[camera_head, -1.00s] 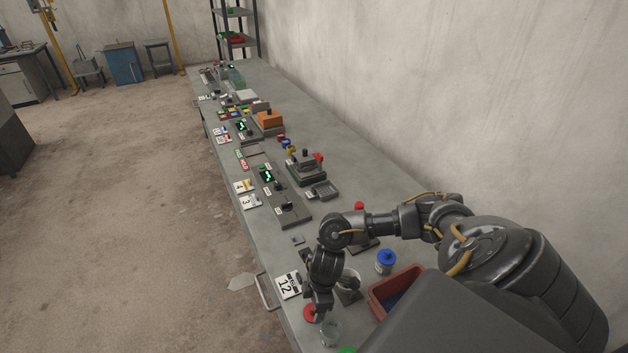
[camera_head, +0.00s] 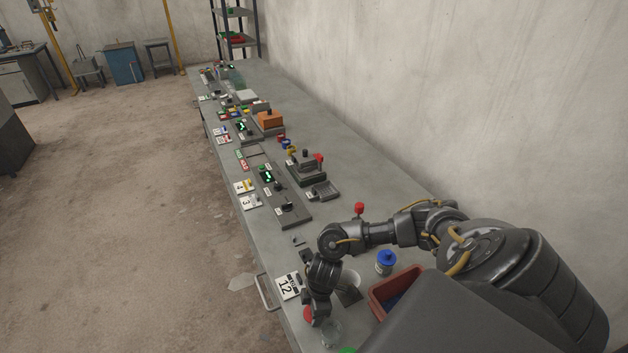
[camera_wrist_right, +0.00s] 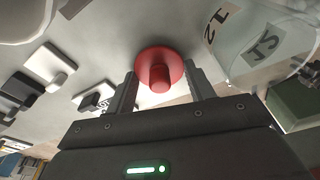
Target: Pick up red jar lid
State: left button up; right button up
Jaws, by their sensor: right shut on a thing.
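The red jar lid (camera_head: 308,315) is a round red disc at the near front edge of the bench in the head view, partly hidden by my right gripper (camera_head: 316,316). In the right wrist view the lid (camera_wrist_right: 159,60), with its short central knob, sits between the two fingers of my right gripper (camera_wrist_right: 160,84), which is shut on it. Whether the lid is clear of the bench is hard to tell. My left gripper is not in view.
A clear glass jar (camera_head: 331,332) stands right beside the gripper. A blue-lidded jar (camera_head: 386,262) and a reddish bin (camera_head: 378,306) stand to the right. Control panels and blocks line the bench farther back.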

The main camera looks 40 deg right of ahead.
jog(key=shift+r, duration=0.45)
notch_tip(320, 180, up, 3)
jog(key=shift+a+f, duration=0.15)
jog(key=s+a+r+p, duration=0.4)
jog(key=s+a+r, duration=0.5)
jog(key=a, duration=0.1)
jog(key=shift+a+r, duration=0.2)
jog(key=shift+r, duration=1.55)
jog(key=shift+f, duration=0.1)
